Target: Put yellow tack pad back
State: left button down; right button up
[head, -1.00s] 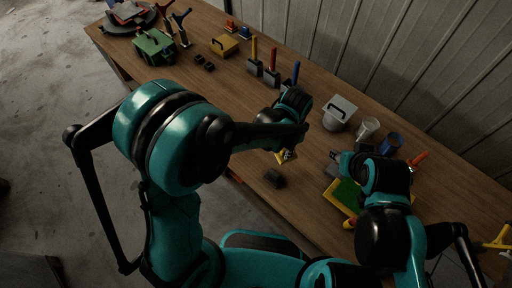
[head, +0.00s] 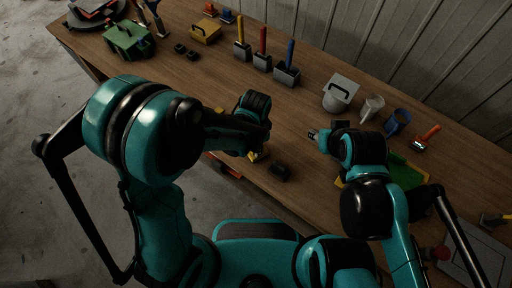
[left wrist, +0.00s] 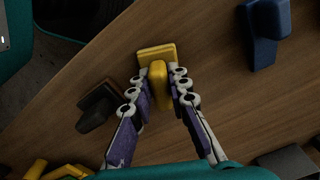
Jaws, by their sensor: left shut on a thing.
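The yellow tack pad (left wrist: 156,54) is in my left gripper (left wrist: 159,78), whose two fingers are shut on its upright grip in the left wrist view. The pad's flat base shows past the fingertips, over the wooden table. My right gripper (head: 314,134) is over the table, pointing left, too small to tell whether open or shut.
A dark block (head: 279,172) lies close right of the held pad. In the left wrist view a blue piece (left wrist: 264,30) and a dark reddish piece (left wrist: 98,106) flank it. A white container (head: 338,96), cups, upright-handled tools and a green tray (head: 408,174) stand farther off.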

pick_arm(q)
jog(key=shift+s+a+r, duration=0.1)
jog(key=shift+s+r, duration=0.05)
jog(key=c, duration=1.5)
grip_release()
jog(key=shift+o, duration=0.2)
notch_tip(320, 180, up, 12)
jog(key=p, duration=0.4)
jog(key=s+a+r+n+t, duration=0.2)
jog(key=a+r+n, duration=0.3)
jog(key=a, duration=0.3)
jog(key=s+a+r+n+t, duration=0.2)
jog(key=a+r+n+t, duration=0.3)
jog(key=a, duration=0.4)
jog(key=shift+s+a+r+n, duration=0.15)
jog(key=shift+s+n, duration=0.25)
jog(key=shift+n, duration=0.5)
